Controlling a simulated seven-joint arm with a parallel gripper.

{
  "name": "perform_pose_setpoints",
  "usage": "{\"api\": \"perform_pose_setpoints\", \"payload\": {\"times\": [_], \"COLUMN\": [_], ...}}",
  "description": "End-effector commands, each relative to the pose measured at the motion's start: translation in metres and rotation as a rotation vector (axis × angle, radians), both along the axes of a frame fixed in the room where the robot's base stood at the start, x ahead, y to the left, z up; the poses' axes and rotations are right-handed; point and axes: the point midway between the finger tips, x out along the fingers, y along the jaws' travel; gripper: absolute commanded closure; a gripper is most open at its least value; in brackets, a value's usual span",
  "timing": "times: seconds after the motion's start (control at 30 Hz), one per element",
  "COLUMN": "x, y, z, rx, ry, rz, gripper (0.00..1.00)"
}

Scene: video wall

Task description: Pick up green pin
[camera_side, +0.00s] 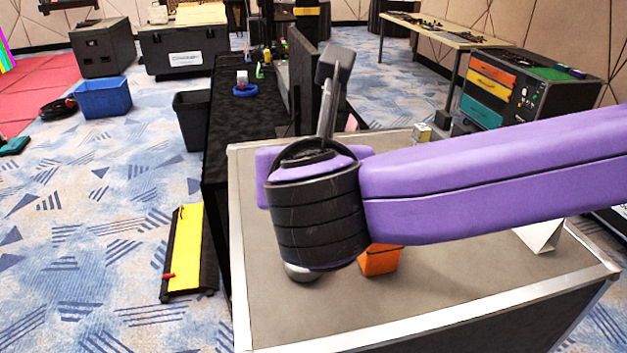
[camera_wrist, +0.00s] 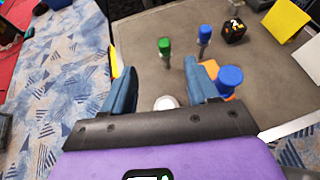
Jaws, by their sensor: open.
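The green pin (camera_wrist: 164,45) stands on the grey tabletop (camera_wrist: 145,30) in the wrist view, ahead of my gripper (camera_wrist: 160,68) and roughly in line with the gap between its fingers. The two blue-grey fingers are apart, with nothing held between them. A blue-topped pin (camera_wrist: 205,32) stands to the right of the green pin. In the side view my purple and black arm covers the middle of the table, and the green pin and my fingers cannot be made out there.
A blue round-topped object (camera_wrist: 230,77) is beside the right finger, next to an orange block (camera_side: 380,260). A pale round object (camera_wrist: 165,102) lies below the finger gap. A black cube (camera_wrist: 234,30) and a yellow card (camera_wrist: 285,19) are farther right. The tabletop left of the pin is bare.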

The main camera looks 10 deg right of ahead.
Motion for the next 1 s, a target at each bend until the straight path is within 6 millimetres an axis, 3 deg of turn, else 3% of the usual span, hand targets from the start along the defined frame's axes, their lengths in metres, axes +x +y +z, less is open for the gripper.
{"api": "perform_pose_setpoints", "payload": {"times": [0.1, 0.27, 0.8, 1.0], "x": [-0.001, 0.004, 0.088, 0.105], "y": [0.000, -0.001, -0.019, -0.022], "z": [-0.019, -0.031, -0.072, -0.080], "rx": [-0.002, 0.002, 0.004, 0.005], "ry": [0.001, 0.002, 0.002, 0.001], "rz": [0.002, -0.001, -0.004, -0.001], "gripper": [0.41, 0.41, 0.41, 0.41]}}
